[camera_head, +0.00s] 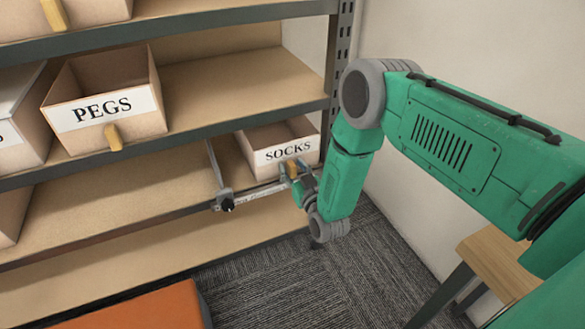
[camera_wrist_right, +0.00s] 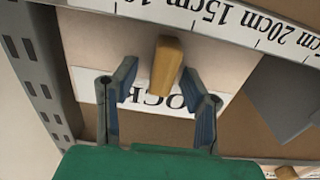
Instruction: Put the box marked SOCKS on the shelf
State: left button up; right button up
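The SOCKS box (camera_head: 305,149) is an open tan box with a white label and a wooden pull. It stands at the right end of a middle shelf board (camera_head: 110,210), close to the upright post. In the right wrist view its label (camera_wrist_right: 140,100) shows upside down behind my fingers. My right gripper (camera_head: 291,172) is at the front of the box. In the wrist view its two blue fingers (camera_wrist_right: 158,72) are apart, one on each side of the wooden pull (camera_wrist_right: 166,67). I cannot tell whether either finger touches it. My left gripper is not in view.
A ruler strip (camera_head: 258,191) runs along the shelf edge before the box; a metal bar (camera_head: 215,165) with a dark knob stands left of it. The PEGS box (camera_head: 105,95) is on the board above. An orange surface (camera_head: 150,308) and a wooden stool or table (camera_head: 497,265) stand near.

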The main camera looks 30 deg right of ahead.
jog(key=shift+r, duration=0.2)
jog(key=s+a+f+n+g+y+p, duration=0.1)
jog(key=s+a+f+g+p, duration=0.2)
jog(key=s, duration=0.8)
jog(key=s+a+f+g+y+p, duration=0.1)
jog(key=s+f+g, duration=0.3)
jog(key=s, duration=0.7)
jog(key=s+d+r+g, duration=0.25)
jog(key=s+g, duration=0.75)
jog(key=s, duration=0.9)
notch_tip(320, 180, up, 10)
jog(key=p, duration=0.9)
jog(key=shift+w+a+f+h, duration=0.15)
jog(key=shift+w+a+h, duration=0.1)
jog(key=shift+h, duration=0.15)
